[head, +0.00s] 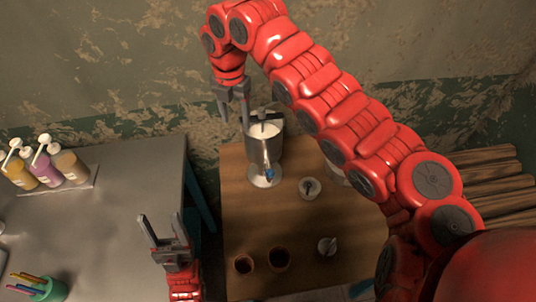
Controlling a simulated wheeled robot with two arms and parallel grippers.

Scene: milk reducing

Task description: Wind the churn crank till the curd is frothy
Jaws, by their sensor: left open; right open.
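The churn (264,152) is a grey metallic vessel at the back of the wooden table, with white curd (266,130) showing at its open top. The dark churn crank (264,115) sits over the rim. My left gripper (161,219) is open and empty over the right side of the grey table, well away from the churn. My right arm hides part of the area right of the churn.
The grey table (100,215) at left holds several pump bottles (70,165) and a green cup (52,292). Wooden planks (490,170) lie at right.

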